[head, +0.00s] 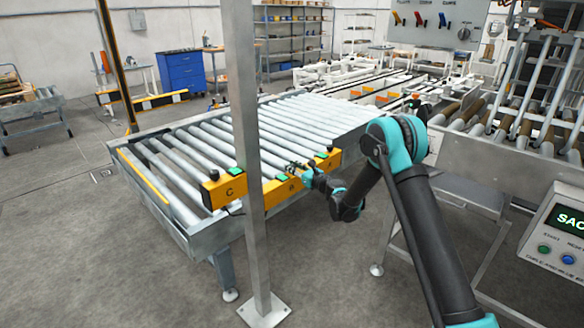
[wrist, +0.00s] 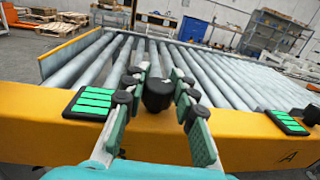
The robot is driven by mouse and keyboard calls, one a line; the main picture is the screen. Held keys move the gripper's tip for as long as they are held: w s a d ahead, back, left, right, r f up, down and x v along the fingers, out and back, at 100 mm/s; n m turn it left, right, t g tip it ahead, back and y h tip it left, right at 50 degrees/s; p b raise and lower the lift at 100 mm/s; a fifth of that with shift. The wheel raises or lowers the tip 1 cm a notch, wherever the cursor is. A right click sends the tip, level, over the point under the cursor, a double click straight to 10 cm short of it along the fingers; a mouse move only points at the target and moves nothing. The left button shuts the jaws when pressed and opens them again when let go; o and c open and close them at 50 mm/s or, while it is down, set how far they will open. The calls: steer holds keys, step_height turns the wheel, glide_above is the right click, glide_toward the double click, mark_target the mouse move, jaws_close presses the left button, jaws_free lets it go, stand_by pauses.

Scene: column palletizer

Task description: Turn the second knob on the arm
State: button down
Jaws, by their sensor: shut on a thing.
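The yellow arm (head: 262,196) runs along the near end of the roller conveyor and carries black knobs, green indicators and the letters C, B and A. In the wrist view the middle black knob (wrist: 158,93) stands between the two fingers of my gripper (wrist: 158,80). The gripper is shut on this knob, with a finger on each side. In the head view my gripper (head: 297,167) is at the middle of the yellow arm, near the B, and largely hides the knob. The C knob (head: 214,174) and the A knob (head: 330,149) are free of it.
The conveyor's bare rollers (head: 205,142) lie behind the yellow arm. A grey upright post (head: 246,120) stands in front of the arm, between C and B. A control box (head: 560,228) is at the right edge. The floor in front is clear.

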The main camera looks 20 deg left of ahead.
steer(key=c, duration=1.2)
jaws_free()
steer(key=v, duration=1.2)
